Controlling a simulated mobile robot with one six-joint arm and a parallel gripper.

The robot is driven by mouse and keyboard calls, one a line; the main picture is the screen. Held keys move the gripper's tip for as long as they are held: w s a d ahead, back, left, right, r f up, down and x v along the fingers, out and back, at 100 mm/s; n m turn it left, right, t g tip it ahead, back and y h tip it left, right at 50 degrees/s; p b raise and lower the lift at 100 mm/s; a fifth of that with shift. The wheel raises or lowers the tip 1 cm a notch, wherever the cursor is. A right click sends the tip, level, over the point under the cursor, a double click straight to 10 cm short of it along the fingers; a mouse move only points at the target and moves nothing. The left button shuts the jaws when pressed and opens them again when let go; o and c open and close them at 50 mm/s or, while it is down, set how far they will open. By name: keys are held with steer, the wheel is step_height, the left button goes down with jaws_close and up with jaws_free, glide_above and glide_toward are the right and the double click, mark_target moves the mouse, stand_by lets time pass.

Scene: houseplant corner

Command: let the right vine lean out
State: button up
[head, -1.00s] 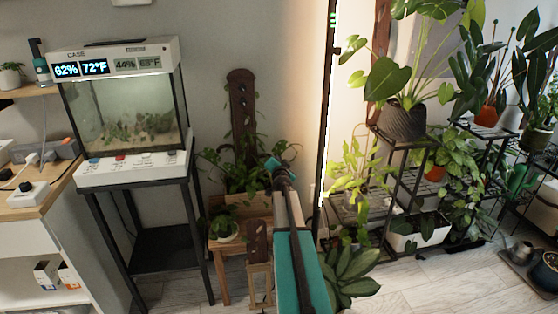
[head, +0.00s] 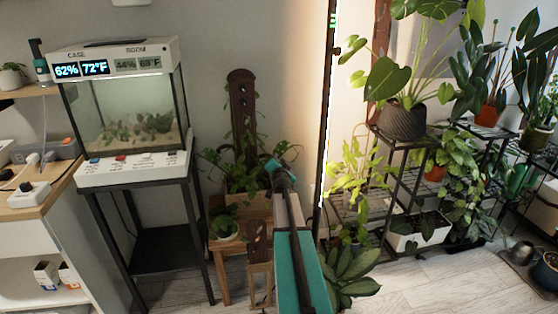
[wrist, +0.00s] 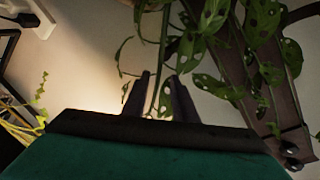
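A dark wooden board with holes (head: 241,100) stands upright against the wall behind a potted climbing plant (head: 243,178). Thin leafy vines show on both sides of the board; the right one is partly hidden by my arm. In the wrist view the board (wrist: 262,75) slants at the right, and a vine with holed leaves (wrist: 208,55) hangs beside it. My gripper (wrist: 159,90) has its two fingers apart, with a stem and a small leaf showing in the gap. I cannot tell whether they are between the fingers or behind them. In the head view the fingers are hard to make out.
A lit glass tank (head: 130,125) on a black stand is at left. A wooden plant stand (head: 222,246) holds a small pot below the vines. Black plant racks (head: 392,185) with several pots stand at right. A broad-leaved plant (head: 345,275) is low beside my arm.

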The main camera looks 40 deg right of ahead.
steer(key=v, duration=1.2)
steer(key=shift+s+a, duration=0.15)
steer(key=shift+s, duration=0.1)
steer(key=shift+r, duration=0.15)
stand_by(0.5)
